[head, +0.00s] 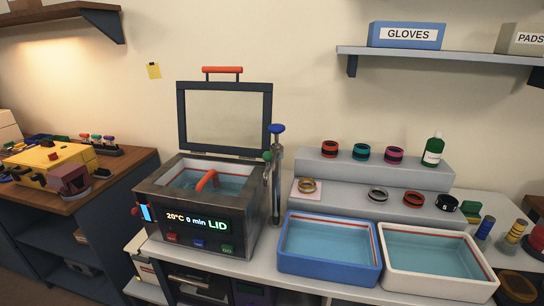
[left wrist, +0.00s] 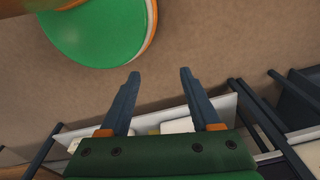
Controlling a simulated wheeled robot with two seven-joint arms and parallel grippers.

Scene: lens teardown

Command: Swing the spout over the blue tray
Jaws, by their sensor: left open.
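A metal tap post (head: 276,180) with a blue knob (head: 277,128) on top stands at the right side of the grey bath machine. A short spout part with a green knob (head: 267,156) sits at the post's left, by the bath's rim, not over the blue tray. The blue tray (head: 328,268) holds clear liquid and stands on the bench right of the post. My left gripper (left wrist: 158,73) is open and empty in the left wrist view, above the floor and away from the tap. Neither gripper shows in the head view.
The bath machine (head: 196,217) has its lid (head: 224,85) raised and a red-orange hook in its water. A white tray (head: 438,283) stands right of the blue one. Stepped shelves (head: 340,202) with several rings and a green bottle (head: 433,150) stand behind.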

